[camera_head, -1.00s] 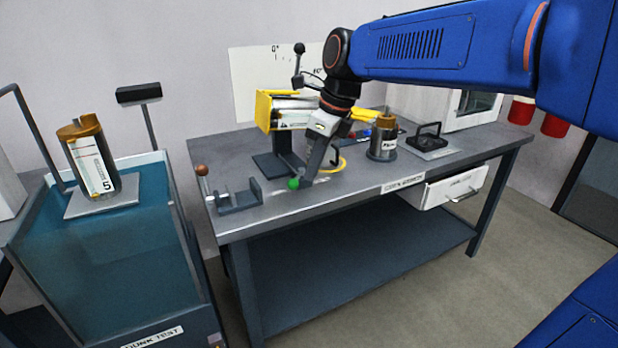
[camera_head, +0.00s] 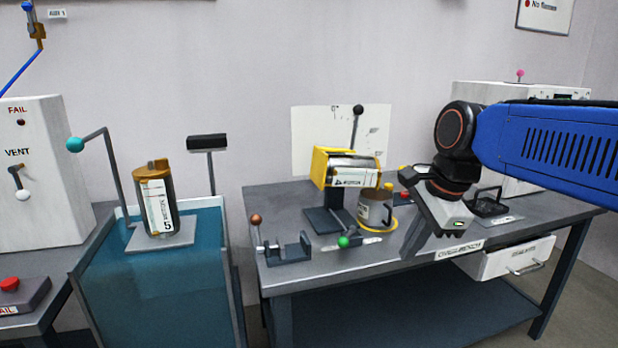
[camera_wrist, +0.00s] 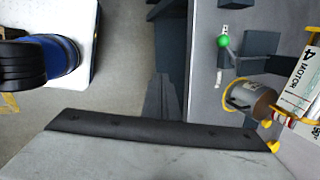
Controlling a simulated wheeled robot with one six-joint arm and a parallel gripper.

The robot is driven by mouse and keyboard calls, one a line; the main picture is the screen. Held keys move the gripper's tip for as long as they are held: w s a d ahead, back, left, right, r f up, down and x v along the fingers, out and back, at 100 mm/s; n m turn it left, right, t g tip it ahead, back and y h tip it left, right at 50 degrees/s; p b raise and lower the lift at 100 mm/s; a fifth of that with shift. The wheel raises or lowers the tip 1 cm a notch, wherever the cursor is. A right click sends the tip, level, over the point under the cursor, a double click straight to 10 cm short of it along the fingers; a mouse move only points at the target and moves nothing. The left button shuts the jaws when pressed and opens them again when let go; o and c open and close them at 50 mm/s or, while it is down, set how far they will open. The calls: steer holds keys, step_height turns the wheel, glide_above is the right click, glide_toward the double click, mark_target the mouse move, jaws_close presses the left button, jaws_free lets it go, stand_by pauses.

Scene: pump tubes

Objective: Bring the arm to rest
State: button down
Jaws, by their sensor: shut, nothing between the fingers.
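My gripper (camera_head: 412,246) is shut and empty, hanging tilted in front of the workbench's front edge. In the wrist view the dark closed fingers (camera_wrist: 161,100) point over the gap beside the bench. My gripper is apart from the green-knobbed lever (camera_head: 344,241), which also shows in the wrist view (camera_wrist: 224,42). The blue arm reaches in from the right. Part of the bench behind the gripper is hidden.
A silver cylinder in a yellow clamp (camera_head: 350,169) stands on the bench (camera_head: 275,278). A drawer (camera_head: 512,259) sticks out under the bench. A teal tank (camera_head: 150,285) with a numbered cylinder (camera_head: 156,200) stands left.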

steer(key=s+d+f+n+t+h, duration=0.1)
steer(key=s+d+f+n, duration=0.3)
steer(key=s+f+n, duration=0.3)
steer(key=s+d+f+n+t+h, duration=0.1)
steer(key=s+d+f+n, duration=0.3)
steer(key=s+f+n, duration=0.3)
steer(key=n, duration=0.2)
steer(key=shift+d+n, duration=0.3)
steer(key=shift+d, duration=0.05)
